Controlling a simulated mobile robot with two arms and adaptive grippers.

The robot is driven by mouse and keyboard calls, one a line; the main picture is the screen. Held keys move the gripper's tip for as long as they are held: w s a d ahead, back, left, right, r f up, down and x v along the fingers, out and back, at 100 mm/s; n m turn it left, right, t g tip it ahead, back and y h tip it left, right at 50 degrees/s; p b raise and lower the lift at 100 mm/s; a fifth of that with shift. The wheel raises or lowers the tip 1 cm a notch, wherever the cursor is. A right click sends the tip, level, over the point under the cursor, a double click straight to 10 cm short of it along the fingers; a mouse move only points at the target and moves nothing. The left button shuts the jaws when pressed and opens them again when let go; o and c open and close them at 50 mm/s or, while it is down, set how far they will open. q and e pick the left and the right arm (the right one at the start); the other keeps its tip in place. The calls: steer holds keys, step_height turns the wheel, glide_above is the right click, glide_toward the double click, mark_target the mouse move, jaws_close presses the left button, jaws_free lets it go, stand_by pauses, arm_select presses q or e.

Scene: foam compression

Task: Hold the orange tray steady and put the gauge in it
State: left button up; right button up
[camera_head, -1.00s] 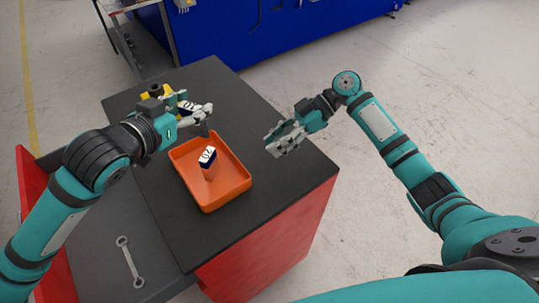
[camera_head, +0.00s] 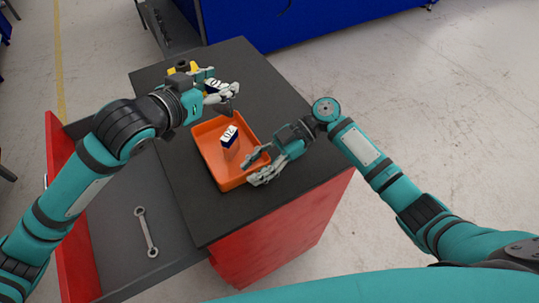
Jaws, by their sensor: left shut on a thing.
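The orange tray (camera_head: 205,165) sits on the dark worktop. A dark blue and white block marked 20 (camera_head: 229,135) stands inside it, with a brownish lower part. My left gripper (camera_head: 226,98) is above the worktop at the tray's far end, shut on a small dark blue and white piece (camera_head: 214,87) that looks like the gauge. The fingers hide much of it. My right gripper (camera_head: 258,171) is at the tray's right wall. Its fingers are apart, one over the tray's inside and one outside. I cannot tell if they touch the rim.
A yellow and black object (camera_head: 182,68) stands behind my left gripper. A double-ended wrench (camera_head: 146,232) lies in the open drawer (camera_head: 115,235) at lower left. The worktop (camera_head: 262,88) is clear beyond the tray on the right.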

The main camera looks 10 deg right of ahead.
steer(key=shift+s+a+f, duration=0.2)
steer(key=shift+a+f, duration=0.05)
steer(key=shift+a, duration=0.3)
jaws_close()
